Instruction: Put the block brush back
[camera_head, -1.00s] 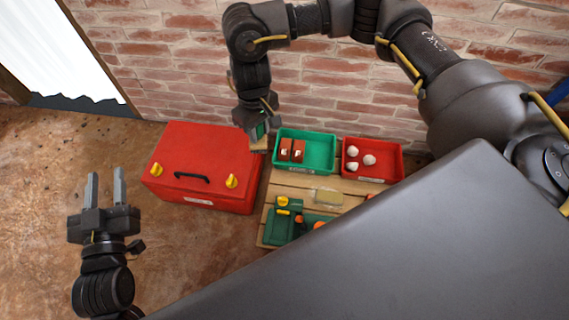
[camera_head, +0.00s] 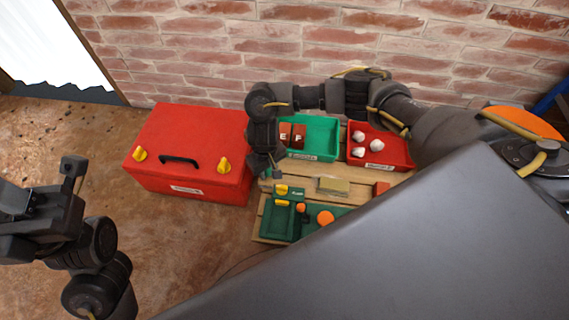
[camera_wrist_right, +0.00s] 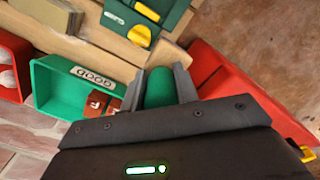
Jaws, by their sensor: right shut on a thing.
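My right gripper (camera_wrist_right: 158,78) is shut on a green thing (camera_wrist_right: 159,90), which shows between its two fingers in the right wrist view. It looks like the block brush, but its bristles are hidden. In the head view the right gripper (camera_head: 266,166) hangs over the left edge of the wooden pallet (camera_head: 264,205), between the red toolbox and the green bin. The held thing can hardly be made out there.
A closed red toolbox (camera_head: 195,150) stands left of the pallet. A green bin (camera_head: 318,138) with brown blocks and a red bin (camera_head: 390,150) with white lumps stand at the back. A tan block (camera_head: 332,186) and a green fixture (camera_head: 283,216) with yellow and orange parts are in front.

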